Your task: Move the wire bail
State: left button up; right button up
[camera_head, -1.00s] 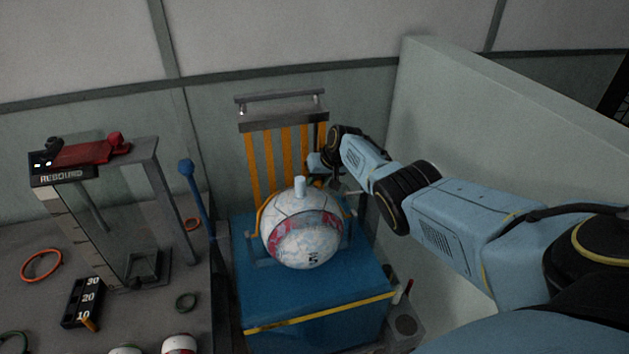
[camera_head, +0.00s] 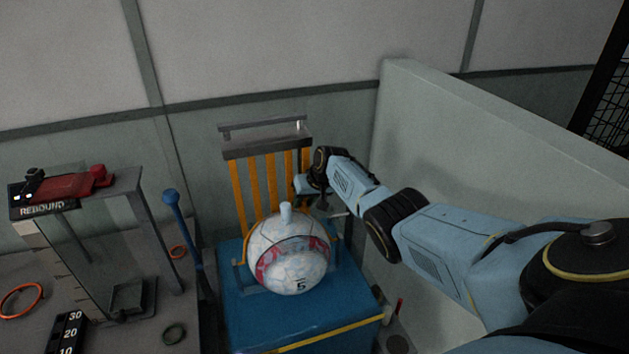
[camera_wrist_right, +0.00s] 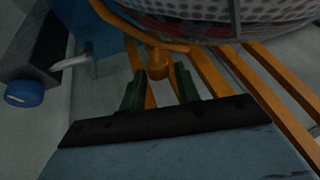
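A white ball with red patches (camera_head: 290,262) sits on a blue box (camera_head: 240,312) in front of upright orange slats. An orange wire, apparently the bail, curves below the ball in the right wrist view (camera_wrist_right: 118,24) and carries a small orange knob (camera_wrist_right: 157,62). My right gripper (camera_wrist_right: 160,90) is open, its two dark green fingers apart with the knob just beyond and between their tips; contact cannot be told. In the head view my right gripper (camera_head: 305,185) is behind the ball, by the slats, its fingertips unclear. My left gripper is not in view.
A grey rebound stand (camera_head: 150,230) with a red top is at the left, beside a blue-headed post (camera_head: 171,198). Orange rings (camera_head: 22,300) lie on the grey table. A pale wall panel (camera_head: 420,130) stands close at the right. The right wrist view shows a blue knob (camera_wrist_right: 24,93).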

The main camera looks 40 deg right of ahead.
jog(key=p+v, duration=0.2)
jog(key=v, duration=0.9)
jog(key=shift+r+p, duration=0.3)
jog(key=shift+p, duration=0.05)
jog(key=shift+s, duration=0.15)
